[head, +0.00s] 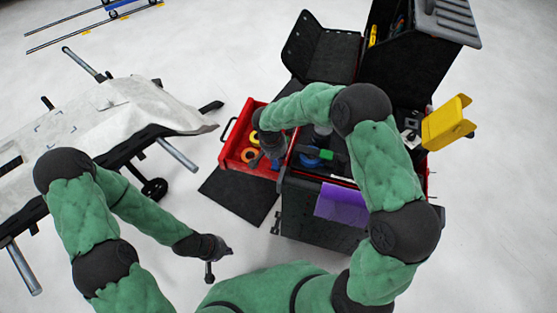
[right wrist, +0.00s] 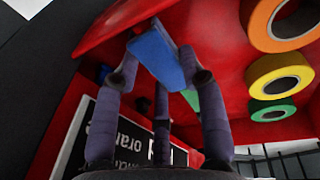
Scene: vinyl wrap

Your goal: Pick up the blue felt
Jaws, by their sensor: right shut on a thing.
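The blue felt (right wrist: 155,52) is a small flat blue piece in the right wrist view. My right gripper (right wrist: 158,78) has its fingers closed on both sides of it, at the red drawer's wall. In the head view my right gripper (head: 270,146) reaches down into the open red drawer (head: 229,141), and the felt cannot be made out there. A green piece (right wrist: 191,98) shows behind the fingers in the wrist view. My left gripper (head: 219,263) is empty, fingers apart, low over the floor.
Orange (right wrist: 284,20), yellow (right wrist: 280,76) and green (right wrist: 273,110) tape rolls lie in the drawer beside my right gripper. A purple sheet (head: 341,203) hangs on the black cart's front. A yellow holder (head: 447,122) sticks out at its right. A white-covered panel (head: 130,105) stands on a rack at left.

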